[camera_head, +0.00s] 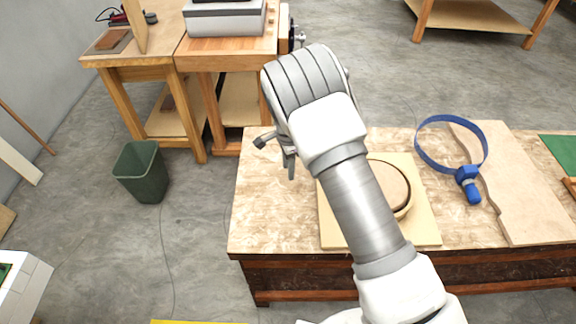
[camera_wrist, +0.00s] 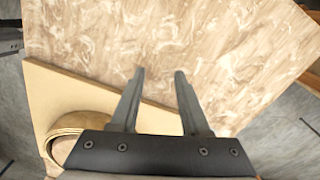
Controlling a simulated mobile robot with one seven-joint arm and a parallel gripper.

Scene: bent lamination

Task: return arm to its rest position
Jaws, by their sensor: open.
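My gripper (camera_wrist: 160,73) is open and empty in the wrist view, its two fingers apart above bare tabletop. My arm reaches over the workbench (camera_head: 265,215) in the head view and covers part of its middle. In that view the fingers are mostly hidden behind my wrist. A round bent-wood piece (camera_head: 398,187) lies on a square pale board (camera_head: 425,225) on the bench, partly hidden by my arm. The wood piece (camera_wrist: 80,127) and the board (camera_wrist: 60,85) also show at the lower left of the wrist view, apart from the fingers.
A blue band clamp (camera_head: 472,184) and a wavy-edged plank (camera_head: 520,190) lie on the bench's right side. A green mat (camera_head: 562,153) is at its right edge. A dark green bin (camera_head: 142,172) stands left on open floor. Other wooden benches (camera_head: 235,45) stand behind.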

